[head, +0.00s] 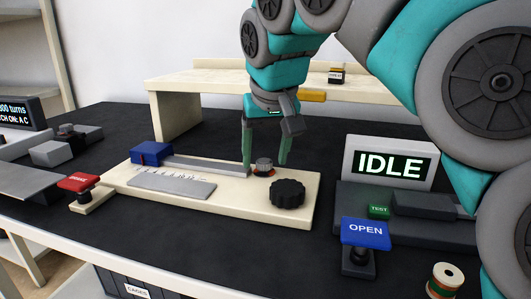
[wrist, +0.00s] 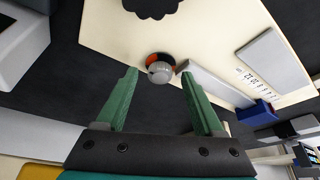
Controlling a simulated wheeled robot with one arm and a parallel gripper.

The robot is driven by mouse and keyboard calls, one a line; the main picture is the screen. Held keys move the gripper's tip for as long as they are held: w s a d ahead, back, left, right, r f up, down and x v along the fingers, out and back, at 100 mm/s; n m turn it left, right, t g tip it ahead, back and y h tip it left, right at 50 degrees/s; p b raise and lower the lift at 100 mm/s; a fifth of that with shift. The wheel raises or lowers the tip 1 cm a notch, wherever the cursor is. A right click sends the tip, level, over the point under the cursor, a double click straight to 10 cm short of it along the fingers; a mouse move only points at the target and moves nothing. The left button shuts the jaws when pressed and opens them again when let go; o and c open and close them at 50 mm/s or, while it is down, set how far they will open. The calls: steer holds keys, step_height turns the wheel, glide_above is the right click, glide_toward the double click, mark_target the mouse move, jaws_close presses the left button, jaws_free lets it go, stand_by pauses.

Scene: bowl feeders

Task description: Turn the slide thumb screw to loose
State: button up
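The slide thumb screw appears to be the small grey knob (head: 264,166) with an orange-red and dark ring under it, at the right end of the grey slide rail (head: 207,166) on the cream board (head: 240,204). It also shows in the wrist view (wrist: 159,72). My gripper (head: 265,163) points down over the board with its green fingers apart, one on each side of the knob. In the wrist view the open fingers (wrist: 160,74) reach toward the knob, with gaps visible on both sides. Which setting the screw is at cannot be told.
A black lobed knob (head: 287,194) stands close by on the board. A blue block (head: 151,153) sits at the rail's left end. A red button (head: 79,182), a blue OPEN button (head: 366,234) and an IDLE display (head: 389,164) surround the board. A raised shelf (head: 200,83) stands behind.

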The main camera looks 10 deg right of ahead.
steer(key=v, duration=0.7)
steer(key=shift+r, duration=0.4)
steer(key=shift+s, duration=0.2)
